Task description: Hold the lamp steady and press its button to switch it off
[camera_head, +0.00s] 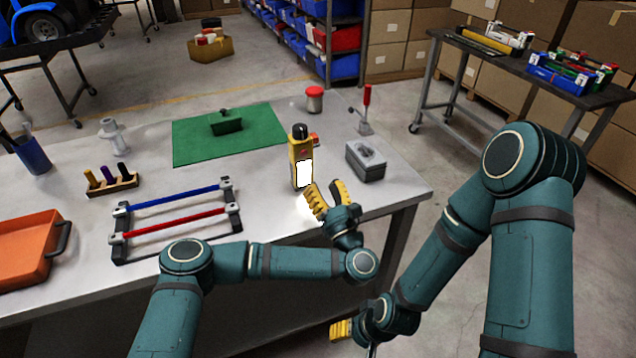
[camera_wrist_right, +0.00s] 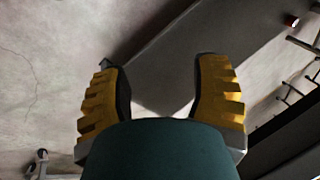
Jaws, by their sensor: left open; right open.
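The lamp (camera_head: 302,157) is a yellow upright body with a black top, standing on the grey workbench (camera_head: 255,200). Its white front panel is lit, and a bright glow lies on the bench in front of it. I cannot make out its button. My left gripper (camera_head: 322,187) is open, with its yellow fingers just in front of the lamp's lower part. I cannot tell whether a finger touches it. My right gripper (camera_head: 340,330) is low, beyond the bench's front edge and far from the lamp. In the right wrist view its fingers (camera_wrist_right: 160,68) are apart and empty.
A grey box (camera_head: 366,160) and a red-handled clamp (camera_head: 365,112) stand right of the lamp. A red-lidded jar (camera_head: 315,98) and a green mat (camera_head: 228,134) lie behind. A rack with blue and red bars (camera_head: 175,220) and an orange tray (camera_head: 25,247) are left.

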